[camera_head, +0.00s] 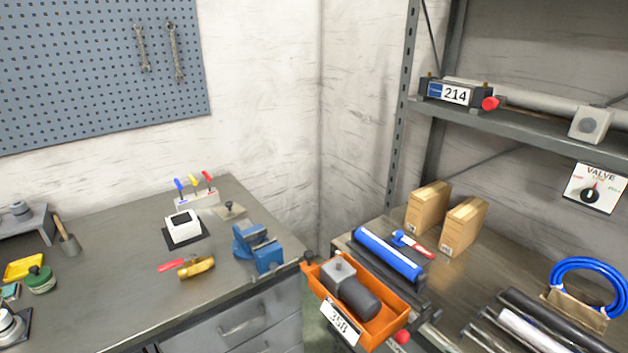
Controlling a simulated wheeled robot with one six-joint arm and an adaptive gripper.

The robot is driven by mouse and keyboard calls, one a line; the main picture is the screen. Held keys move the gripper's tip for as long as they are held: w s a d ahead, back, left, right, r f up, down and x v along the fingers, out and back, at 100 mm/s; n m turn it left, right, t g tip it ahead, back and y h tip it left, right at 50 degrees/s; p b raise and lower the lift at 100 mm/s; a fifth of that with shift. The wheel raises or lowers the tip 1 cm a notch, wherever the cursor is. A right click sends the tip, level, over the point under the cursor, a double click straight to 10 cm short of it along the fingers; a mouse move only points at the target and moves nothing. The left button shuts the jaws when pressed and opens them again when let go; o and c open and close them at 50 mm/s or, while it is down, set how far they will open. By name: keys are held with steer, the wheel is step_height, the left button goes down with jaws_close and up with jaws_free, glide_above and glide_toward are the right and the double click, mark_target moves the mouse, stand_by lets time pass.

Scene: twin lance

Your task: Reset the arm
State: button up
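My arm and my gripper do not show in the head view. I cannot see what pose the arm is in or whether the gripper holds anything.
A grey workbench (120,290) on the left bears a blue vise (258,248). An orange bin (384,333) holding a grey block and dark cylinder sits between it and the right-hand bench. Cardboard boxes (463,227) and a blue hose coil (590,262) lie under a metal shelf (520,129).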

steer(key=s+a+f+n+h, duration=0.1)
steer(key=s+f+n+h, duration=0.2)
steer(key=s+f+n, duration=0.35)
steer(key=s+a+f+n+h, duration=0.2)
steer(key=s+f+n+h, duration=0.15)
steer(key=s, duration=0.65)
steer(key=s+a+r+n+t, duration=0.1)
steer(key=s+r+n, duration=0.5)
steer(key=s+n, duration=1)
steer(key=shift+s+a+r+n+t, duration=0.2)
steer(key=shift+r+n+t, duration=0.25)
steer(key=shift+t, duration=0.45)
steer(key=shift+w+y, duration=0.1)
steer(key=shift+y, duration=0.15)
